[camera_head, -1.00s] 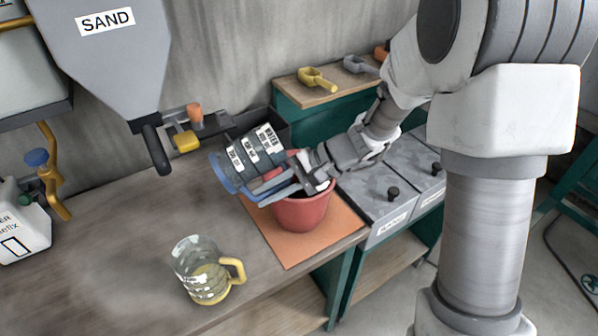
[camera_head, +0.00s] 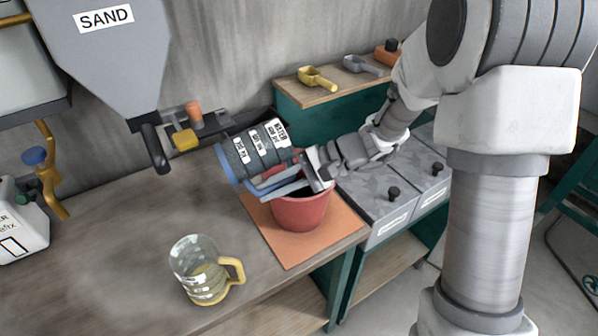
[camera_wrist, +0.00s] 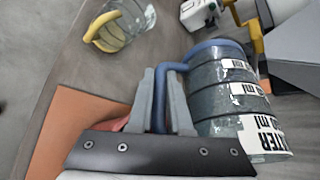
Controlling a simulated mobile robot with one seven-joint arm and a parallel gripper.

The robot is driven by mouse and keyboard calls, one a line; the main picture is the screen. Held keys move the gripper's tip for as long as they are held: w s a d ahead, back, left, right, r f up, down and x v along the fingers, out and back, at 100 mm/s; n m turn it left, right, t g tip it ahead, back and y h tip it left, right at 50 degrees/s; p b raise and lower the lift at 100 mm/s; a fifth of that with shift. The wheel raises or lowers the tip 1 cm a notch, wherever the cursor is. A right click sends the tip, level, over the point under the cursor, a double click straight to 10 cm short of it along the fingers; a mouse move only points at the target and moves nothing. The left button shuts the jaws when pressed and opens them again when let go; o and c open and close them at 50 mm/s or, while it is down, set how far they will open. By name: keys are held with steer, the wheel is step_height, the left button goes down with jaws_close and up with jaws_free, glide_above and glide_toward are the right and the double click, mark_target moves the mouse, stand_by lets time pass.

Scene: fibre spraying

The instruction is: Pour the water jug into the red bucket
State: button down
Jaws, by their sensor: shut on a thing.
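The water jug (camera_head: 255,150) is clear grey with white WATER and ml labels and a blue ring at its left end. It lies strongly tilted, almost on its side, above and left of the red bucket (camera_head: 300,212). My gripper (camera_head: 287,184) is over the bucket and shut on the jug's blue handle. The wrist view shows the handle (camera_wrist: 164,85) between my fingers, with the jug body (camera_wrist: 230,90) to the right. A red sliver of the bucket (camera_wrist: 119,125) shows behind my gripper. The bucket's inside is mostly hidden, and I cannot see water flowing.
The bucket stands on an orange mat (camera_head: 340,228) near the table edge. A glass jug with a yellow handle (camera_head: 205,272) stands at the front. A SAND hopper (camera_head: 105,60) hangs at left. Scoops (camera_head: 317,78) lie on the back shelf. The table's left middle is clear.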

steer(key=shift+w+d+r+y, duration=0.1)
steer(key=shift+d+r+y, duration=0.1)
steer(key=shift+y, duration=0.1)
steer(key=shift+r+g+y+b, duration=0.3)
steer(key=shift+r+y+b, duration=0.5)
steer(key=shift+y, duration=0.3)
stand_by(0.9)
steer(key=shift+a+f+h+p, duration=0.1)
steer(key=shift+f+h+p, duration=0.05)
steer(key=shift+h+p, duration=0.5)
steer(key=f+h, duration=0.2)
steer(key=a+t+h+p, duration=0.1)
steer(key=shift+s+f, duration=0.4)
steer(key=shift+w+d, duration=0.1)
steer(key=shift+f, duration=0.15)
